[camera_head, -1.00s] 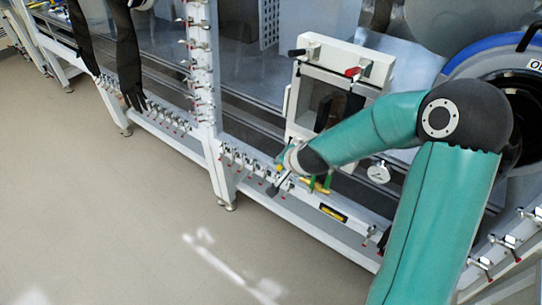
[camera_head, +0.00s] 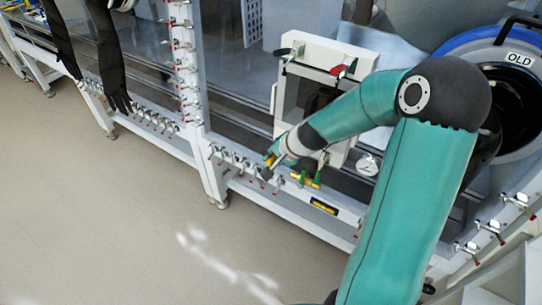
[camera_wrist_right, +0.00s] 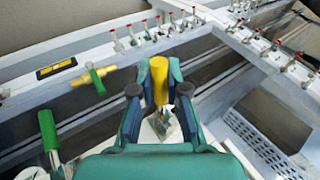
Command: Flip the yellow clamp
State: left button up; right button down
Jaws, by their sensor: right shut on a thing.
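The yellow clamp (camera_wrist_right: 158,86) shows in the right wrist view as an upright yellow handle between the fingers of my right gripper (camera_wrist_right: 158,66). The fingers are shut on it from both sides. Its base is partly hidden by the fingers. In the head view my right gripper (camera_head: 267,168) is at the frame's front rail, with a small patch of the yellow clamp (camera_head: 269,159) beside it. My left gripper is not in view.
Several red-tipped toggle clamps (camera_head: 232,158) line the white rail. Open floor lies in front.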

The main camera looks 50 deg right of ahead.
jog(key=shift+w+d+r, duration=0.1)
jog(key=shift+d+r, duration=0.05)
jog(key=shift+d, duration=0.05)
jog(key=c, duration=1.2)
grip_release()
jog(key=shift+w, duration=0.1)
jog(key=shift+o, duration=0.2)
jog(key=shift+a, duration=0.1)
jog(key=v, duration=1.2)
